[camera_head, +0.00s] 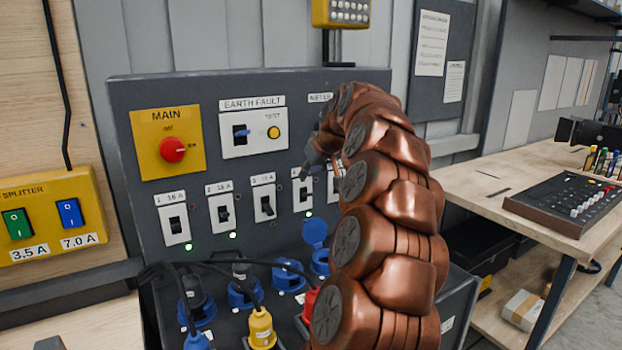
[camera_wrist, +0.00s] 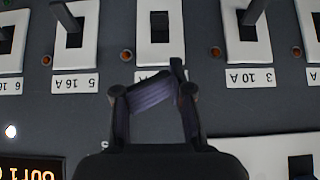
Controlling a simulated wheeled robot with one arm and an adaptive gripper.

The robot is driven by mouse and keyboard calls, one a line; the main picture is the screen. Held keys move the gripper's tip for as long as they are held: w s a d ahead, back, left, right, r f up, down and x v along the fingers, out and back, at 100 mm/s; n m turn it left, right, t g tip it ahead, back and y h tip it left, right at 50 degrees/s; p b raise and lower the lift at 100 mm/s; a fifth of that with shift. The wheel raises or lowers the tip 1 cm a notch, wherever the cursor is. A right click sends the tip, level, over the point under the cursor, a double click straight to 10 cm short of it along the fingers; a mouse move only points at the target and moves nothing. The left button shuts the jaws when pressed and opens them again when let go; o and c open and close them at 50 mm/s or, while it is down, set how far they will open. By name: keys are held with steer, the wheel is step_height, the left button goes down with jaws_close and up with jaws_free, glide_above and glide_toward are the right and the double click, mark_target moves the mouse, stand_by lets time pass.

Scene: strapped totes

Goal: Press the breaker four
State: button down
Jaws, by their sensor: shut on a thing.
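Breaker four (camera_head: 301,198) is a white plate with a dark toggle, fourth from the left in the panel's row. The upside-down wrist view shows its plate (camera_wrist: 153,52) and toggle between breaker three (camera_wrist: 247,40) and breaker five (camera_wrist: 76,40). My gripper (camera_head: 310,168) is at the upper edge of breaker four in the head view. In the wrist view my gripper (camera_wrist: 176,70) covers its label, with the fingertips drawn together at the label end of the plate, apart from the toggle in the picture. What lies between the fingers cannot be made out. Contact with the plate is unclear.
Breakers one (camera_head: 174,225) and two (camera_head: 222,213) are left of breaker four. The yellow main switch (camera_head: 168,142) and earth fault unit (camera_head: 254,130) sit above. Blue sockets (camera_head: 288,277) and plugged cables stand below. A workbench (camera_head: 490,185) is at the right.

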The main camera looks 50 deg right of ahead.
steer(key=s+a+r+b, duration=0.1)
steer(key=s+r, duration=0.2)
steer(key=r, duration=0.7)
steer(key=shift+s, duration=0.3)
steer(key=shift+a, duration=0.15)
steer(key=c, duration=1.6)
jaws_free()
steer(key=shift+c, duration=0.2)
steer(key=shift+r, duration=0.1)
jaws_close()
steer(key=g+p, duration=0.1)
steer(key=p, duration=0.1)
steer(key=g+p, duration=0.1)
steer(key=p, duration=0.1)
steer(key=g+y+p, duration=0.1)
steer(key=p, duration=0.1)
steer(key=shift+w+d+f+p, duration=0.2)
steer(key=shift+w+f+p, duration=0.05)
steer(key=shift+w+p, duration=0.15)
